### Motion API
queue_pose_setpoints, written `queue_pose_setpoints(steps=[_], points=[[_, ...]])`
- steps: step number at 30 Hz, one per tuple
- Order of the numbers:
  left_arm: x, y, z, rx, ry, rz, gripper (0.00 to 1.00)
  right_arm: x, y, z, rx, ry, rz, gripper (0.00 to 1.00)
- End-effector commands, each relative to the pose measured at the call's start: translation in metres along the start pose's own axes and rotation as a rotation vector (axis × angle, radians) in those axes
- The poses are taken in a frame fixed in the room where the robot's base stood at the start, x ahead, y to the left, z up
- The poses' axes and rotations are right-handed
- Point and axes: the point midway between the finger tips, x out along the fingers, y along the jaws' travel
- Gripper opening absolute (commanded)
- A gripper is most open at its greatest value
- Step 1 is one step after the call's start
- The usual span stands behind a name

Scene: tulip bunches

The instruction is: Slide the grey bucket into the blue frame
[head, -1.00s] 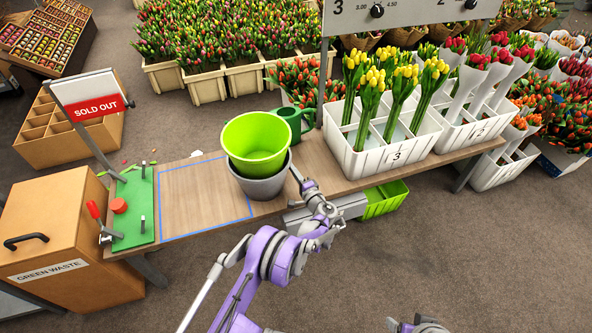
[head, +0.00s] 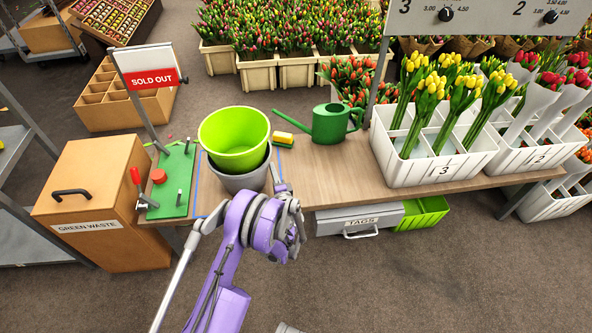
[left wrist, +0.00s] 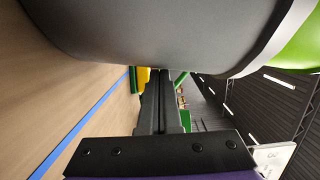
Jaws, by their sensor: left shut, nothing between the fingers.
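The grey bucket (head: 243,181) stands upright on the wooden table with a lime green bucket (head: 234,139) nested in it. The blue frame (head: 197,182) is a taped outline on the table. Its left line shows just left of the bucket; much of the rest is hidden by the bucket and my arm. My left gripper (head: 278,182) is shut and empty, low at the bucket's right side; I cannot tell if it touches. In the left wrist view the grey bucket (left wrist: 170,35) fills the top, close to the fingers (left wrist: 159,100), and a blue line (left wrist: 85,130) runs along the table.
A green board (head: 173,180) with pegs and a red-handled clamp lies left of the frame. A yellow-green sponge (head: 283,139) and a green watering can (head: 331,122) stand behind and right. White crates of tulips (head: 440,168) stand further right. Table between gripper and crates is clear.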

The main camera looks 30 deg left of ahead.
Motion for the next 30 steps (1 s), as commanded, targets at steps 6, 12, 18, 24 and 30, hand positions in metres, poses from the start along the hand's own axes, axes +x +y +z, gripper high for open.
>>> queue_pose_setpoints(steps=[6,12,18,24,30], points=[[0.006,0.000,0.025,0.000,-0.001,0.001,0.00,0.003,0.000,0.001,0.000,-0.001,0.000,0.72],[0.006,0.000,0.026,0.000,0.000,0.001,0.00,0.003,0.000,0.001,0.000,-0.001,0.000,0.72],[0.006,0.000,0.024,0.000,0.001,0.001,0.00,0.003,0.000,0.001,0.000,-0.001,0.000,0.72],[0.004,0.001,0.006,0.000,-0.001,0.001,0.00,0.008,0.000,0.002,0.000,-0.002,0.000,0.72],[-0.031,-0.001,-0.002,-0.001,-0.003,0.001,0.00,0.004,0.000,0.001,0.000,-0.001,0.000,0.72]])
